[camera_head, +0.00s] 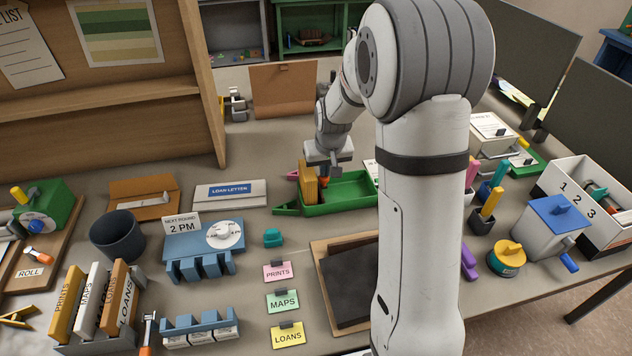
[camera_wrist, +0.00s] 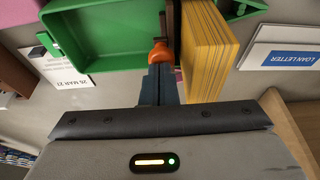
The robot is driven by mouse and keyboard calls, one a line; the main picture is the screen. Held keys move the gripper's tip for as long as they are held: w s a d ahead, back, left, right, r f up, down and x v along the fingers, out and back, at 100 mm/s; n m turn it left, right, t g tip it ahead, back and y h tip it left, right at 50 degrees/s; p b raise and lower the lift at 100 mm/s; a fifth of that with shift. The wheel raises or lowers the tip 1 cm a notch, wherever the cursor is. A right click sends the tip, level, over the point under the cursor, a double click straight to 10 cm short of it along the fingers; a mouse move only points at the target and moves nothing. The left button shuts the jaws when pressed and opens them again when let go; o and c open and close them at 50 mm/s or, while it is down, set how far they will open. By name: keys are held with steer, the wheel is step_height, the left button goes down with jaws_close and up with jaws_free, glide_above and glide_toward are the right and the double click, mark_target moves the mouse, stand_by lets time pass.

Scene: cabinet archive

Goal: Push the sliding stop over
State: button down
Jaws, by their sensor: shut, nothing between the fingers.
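A green tray (camera_head: 350,190) stands in the middle of the table and fills the upper left of the wrist view (camera_wrist: 110,35). A block of yellow-ochre cards (camera_head: 308,184) stands upright at its left end; it also shows in the wrist view (camera_wrist: 208,50). Beside the cards, in the wrist view, is an orange knob (camera_wrist: 161,52) by a dark brown upright piece, which looks like the sliding stop. My gripper (camera_wrist: 160,75) is shut and empty, its fingertips at the knob, between tray and cards. Whether they touch it I cannot tell.
A loan letter (camera_head: 230,192) lies left of the tray. A blue rack with a dial (camera_head: 205,248) and a teal piece (camera_head: 273,237) stand in front. A brown clipboard (camera_head: 283,90) stands behind. My arm hides part of the right side.

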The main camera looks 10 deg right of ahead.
steer(key=d, duration=0.5)
steer(key=shift+s+d+f+b, duration=0.15)
steer(key=shift+b, duration=0.25)
stand_by(1.0)
step_height(320, 180, up, 5)
steer(key=p, duration=0.3)
stand_by(0.5)
